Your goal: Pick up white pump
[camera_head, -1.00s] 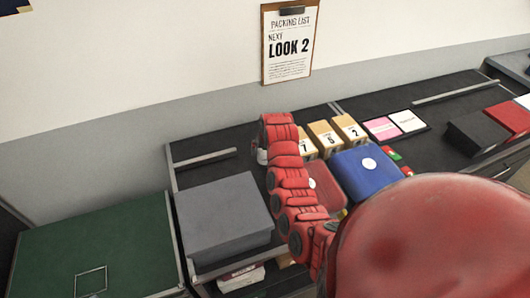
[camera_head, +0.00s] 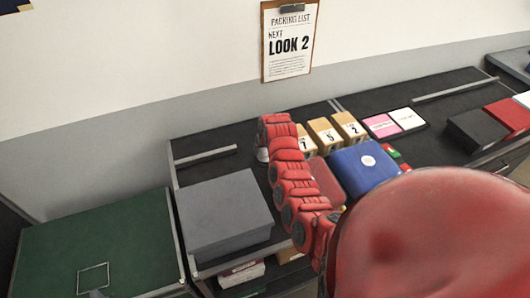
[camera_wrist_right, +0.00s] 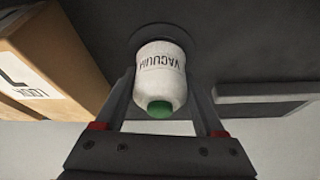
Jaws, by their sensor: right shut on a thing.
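The white pump (camera_wrist_right: 162,72) is a small white bottle shape with the word VACUUM and a green tip. In the right wrist view it sits between the two fingers of my right gripper (camera_wrist_right: 160,84), which is shut on it. Its far end is against or close to a dark round patch on the dark surface; I cannot tell if they touch. In the head view a small white part of the pump (camera_head: 262,155) shows beside the end of my red right arm, which hides most of the gripper. My left gripper is not in view.
Tan numbered boxes (camera_head: 324,136) stand right of my right arm, with a blue case (camera_head: 365,168) in front. A grey box (camera_head: 225,210) is to the left. A green-topped case (camera_head: 100,240) lies at far left. The black counter (camera_head: 215,140) has bare room behind the grey box.

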